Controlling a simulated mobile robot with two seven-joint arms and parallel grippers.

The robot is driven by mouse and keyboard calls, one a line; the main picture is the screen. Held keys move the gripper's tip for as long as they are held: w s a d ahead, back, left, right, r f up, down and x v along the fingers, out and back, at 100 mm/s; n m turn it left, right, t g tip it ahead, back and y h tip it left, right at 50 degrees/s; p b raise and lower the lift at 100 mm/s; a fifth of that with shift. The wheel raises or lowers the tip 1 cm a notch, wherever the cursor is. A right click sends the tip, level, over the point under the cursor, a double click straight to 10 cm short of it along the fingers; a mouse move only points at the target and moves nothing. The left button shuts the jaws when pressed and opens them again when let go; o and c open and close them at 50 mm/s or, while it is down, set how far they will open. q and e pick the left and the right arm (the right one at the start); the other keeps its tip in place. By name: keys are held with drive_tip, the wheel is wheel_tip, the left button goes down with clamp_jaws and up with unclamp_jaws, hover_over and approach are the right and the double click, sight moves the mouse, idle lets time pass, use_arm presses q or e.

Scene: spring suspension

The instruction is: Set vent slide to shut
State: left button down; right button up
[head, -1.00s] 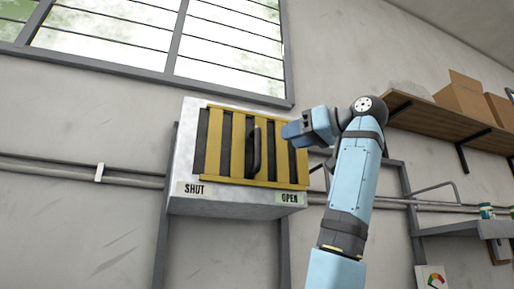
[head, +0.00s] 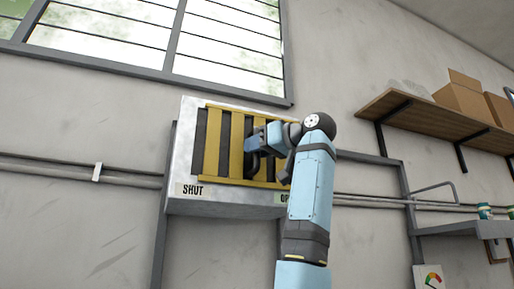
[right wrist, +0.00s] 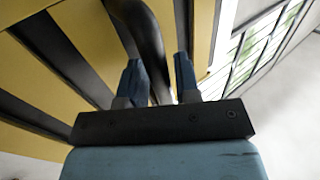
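The vent (head: 186,150) is a pale metal box on the wall with a yellow slatted slide (head: 236,140). Dark gaps show between the slats. A "SHUT" label (head: 192,190) is at its lower left; the "OPEN" label (head: 284,197) at lower right is partly covered by my arm. The slide's dark upright handle (head: 254,165) is mostly hidden by my right gripper (head: 252,143). In the right wrist view, the handle (right wrist: 147,40) runs down between the two blue fingers of the gripper (right wrist: 159,75), which are apart, with a gap beside the handle. My left gripper is not in view.
A window (head: 170,45) is above the vent. A wooden shelf (head: 420,110) with cardboard boxes (head: 465,97) is at the right. Pipes (head: 70,172) run along the wall. The wall left of the vent is otherwise clear.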

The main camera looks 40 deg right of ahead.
sight(227, 150)
clamp_jaws()
drive_tip(key=shift+w+a, duration=0.25)
drive_tip(key=shift+a, duration=0.6)
drive_tip(key=shift+w+a, duration=0.2)
drive_tip(key=shift+a, duration=0.65)
drive_tip(key=shift+o, duration=0.9)
unclamp_jaws()
drive_tip(key=shift+o, duration=0.7)
drive_tip(key=shift+a, duration=0.2)
drive_tip(key=shift+s+d, duration=0.3)
drive_tip(key=b+v, duration=0.1)
drive_tip(key=v, duration=1.2)
drive_tip(key=shift+a+r, duration=0.15)
